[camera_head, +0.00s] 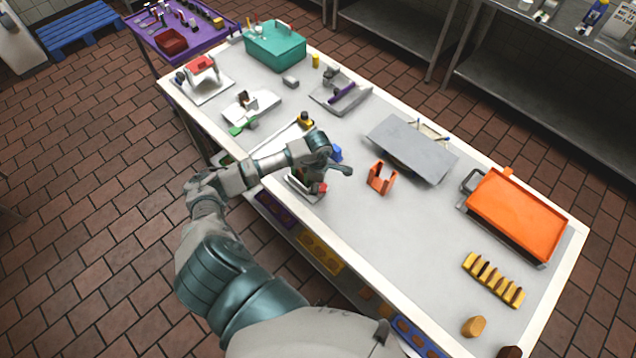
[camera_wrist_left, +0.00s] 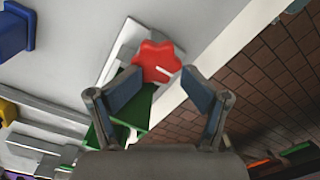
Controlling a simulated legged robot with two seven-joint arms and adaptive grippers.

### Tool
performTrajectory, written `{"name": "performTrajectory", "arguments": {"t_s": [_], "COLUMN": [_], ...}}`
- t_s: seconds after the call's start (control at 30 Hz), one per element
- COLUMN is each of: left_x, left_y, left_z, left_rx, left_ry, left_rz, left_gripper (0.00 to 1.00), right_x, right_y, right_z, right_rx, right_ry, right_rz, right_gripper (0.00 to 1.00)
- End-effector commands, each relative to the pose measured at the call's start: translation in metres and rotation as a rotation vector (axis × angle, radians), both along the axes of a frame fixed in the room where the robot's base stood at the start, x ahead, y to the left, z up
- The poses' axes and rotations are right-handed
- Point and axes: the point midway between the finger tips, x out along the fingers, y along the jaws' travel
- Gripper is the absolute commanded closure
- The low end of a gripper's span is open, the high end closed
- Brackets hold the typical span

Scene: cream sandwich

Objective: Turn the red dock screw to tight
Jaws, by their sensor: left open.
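The red dock screw (camera_wrist_left: 157,61) is a lobed knob with a white mark on its face. In the left wrist view it sits just beyond and between the tips of my left gripper (camera_wrist_left: 160,80). The gripper is open, with one finger on each side; I cannot tell whether either touches the knob. In the head view a small red part (camera_head: 319,188) shows below my left gripper (camera_head: 338,171), near the table's front edge. A green part (camera_wrist_left: 135,109) and a white plate lie under the screw. My right gripper is not in view.
A blue part (camera_head: 336,153) is close to the gripper, and an orange holder (camera_head: 381,179) stands to its right. A grey board (camera_head: 412,148) and an orange tray (camera_head: 515,213) lie farther right.

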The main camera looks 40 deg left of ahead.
Motion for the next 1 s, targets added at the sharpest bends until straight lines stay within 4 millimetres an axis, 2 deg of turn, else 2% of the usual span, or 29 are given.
{"name": "performTrajectory", "arguments": {"t_s": [0.4,0.53,1.0], "left_x": [0.003,0.004,0.006], "left_y": [0.002,0.002,-0.004], "left_z": [0.003,0.013,0.107], "left_rx": [0.002,0.002,0.008], "left_ry": [-0.011,-0.016,-0.012], "left_rz": [0.006,0.007,0.007], "left_gripper": [0.26,0.26,0.26], "right_x": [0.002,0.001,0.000], "right_y": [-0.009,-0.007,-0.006], "right_z": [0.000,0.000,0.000], "right_rx": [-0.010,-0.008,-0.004], "right_ry": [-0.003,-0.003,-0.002], "right_rz": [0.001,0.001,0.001], "right_gripper": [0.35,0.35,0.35]}}
